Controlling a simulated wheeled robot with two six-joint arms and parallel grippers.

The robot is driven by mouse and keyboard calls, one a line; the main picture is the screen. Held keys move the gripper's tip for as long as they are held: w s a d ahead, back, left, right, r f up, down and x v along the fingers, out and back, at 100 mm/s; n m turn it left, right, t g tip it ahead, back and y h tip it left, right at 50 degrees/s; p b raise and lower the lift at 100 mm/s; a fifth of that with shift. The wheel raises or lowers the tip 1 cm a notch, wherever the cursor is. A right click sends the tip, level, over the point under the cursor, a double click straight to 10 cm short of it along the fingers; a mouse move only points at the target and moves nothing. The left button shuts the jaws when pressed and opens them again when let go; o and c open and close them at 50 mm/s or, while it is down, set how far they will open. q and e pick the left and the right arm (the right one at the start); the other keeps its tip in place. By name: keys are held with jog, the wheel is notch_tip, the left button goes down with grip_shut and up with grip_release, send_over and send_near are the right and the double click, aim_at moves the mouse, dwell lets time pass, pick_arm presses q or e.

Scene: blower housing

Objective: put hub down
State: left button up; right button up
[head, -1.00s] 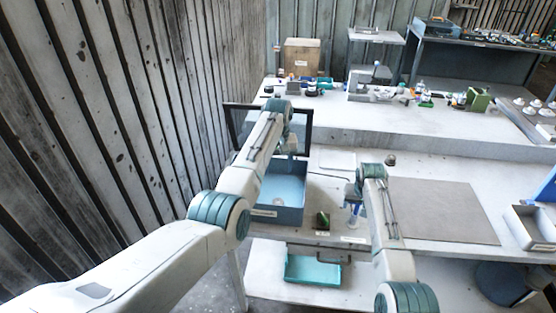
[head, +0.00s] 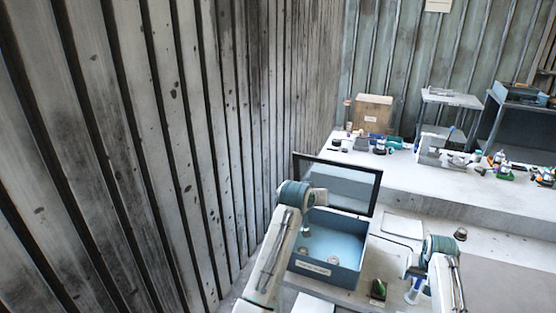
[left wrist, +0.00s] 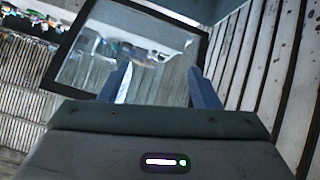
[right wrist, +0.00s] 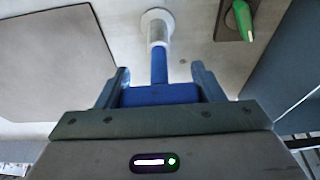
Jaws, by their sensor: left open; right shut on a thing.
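A blue open box (head: 318,281) with a raised dark-framed clear lid (head: 338,183) stands at the table's left end. Two small round pale parts, one at the left (head: 304,252) and one at the right (head: 332,261), lie on its floor; I cannot tell whether either is the hub. My left gripper (left wrist: 158,85) is open and empty in the left wrist view, facing the lid; the arm largely hides it in the head view. My right gripper (right wrist: 160,88) is shut on a blue-handled tool (right wrist: 160,69), whose grey shaft ends at a white round disc (right wrist: 157,14).
A green part (head: 378,290) stands right of the box. A dark round part (head: 460,233) and a pale flat plate (head: 402,225) lie on the table. A raised back shelf holds a cardboard box (head: 373,114) and several small items. A slatted wall stands close on the left.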

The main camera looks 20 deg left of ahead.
pick_arm(q)
jog(key=s+a+r+t, duration=0.3)
jog(key=s, duration=0.2)
jog(key=s+a+f+m+g, duration=0.1)
jog(key=s+f+g, duration=0.15)
jog(key=f, duration=1.05)
jog(key=s+f+g, duration=0.1)
jog(key=s+f, duration=0.3)
jog(key=f, duration=1)
jog(key=s+a+f+m+g, duration=0.1)
jog(key=s+f+g, duration=0.1)
jog(key=s+f, duration=0.7)
jog(key=s+a+f+g, duration=0.1)
jog(key=s+f, duration=0.5)
jog(key=f, duration=0.7)
jog(key=s+a+f+g+y, duration=0.1)
jog(key=s+a+f+g, duration=0.1)
jog(key=s+f, duration=0.7)
jog(key=s+a+f+g, duration=0.1)
jog(key=s+f, duration=0.5)
jog(key=s, duration=0.6)
jog(key=s+a+f+g, duration=0.1)
jog(key=s+f, duration=0.1)
jog(key=s, duration=0.9)
jog(key=s+a+f+m+g, duration=0.1)
jog(key=s+f+g, duration=0.1)
jog(key=s, duration=0.9)
jog(key=shift+s+a+f, duration=0.15)
jog(key=shift+a+f, duration=0.2)
jog(key=shift+f, duration=0.45)
